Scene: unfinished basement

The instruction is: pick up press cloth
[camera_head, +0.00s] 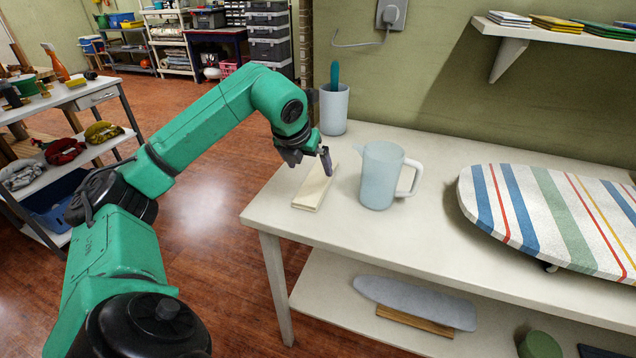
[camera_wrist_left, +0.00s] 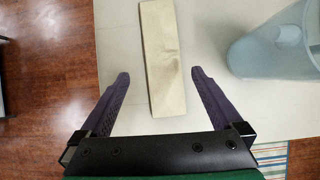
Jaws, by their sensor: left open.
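The press cloth (camera_head: 313,187) looks like a folded cream strip lying flat on the white table, left of the pale blue pitcher. In the left wrist view the cloth (camera_wrist_left: 162,58) runs lengthwise ahead of my fingers, its near end between the two fingertips. My left gripper (camera_head: 326,158) is over the cloth in the head view. In the wrist view my left gripper (camera_wrist_left: 160,76) is open, with a finger on each side of the cloth and a gap to both. Nothing is held. My right gripper is not in view.
The pitcher (camera_head: 381,175) stands close to the right of the cloth. A blue cup (camera_head: 334,109) with a teal item stands behind. A striped ironing board (camera_head: 550,212) lies on the right of the table (camera_head: 425,225). The table's left edge is near the cloth.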

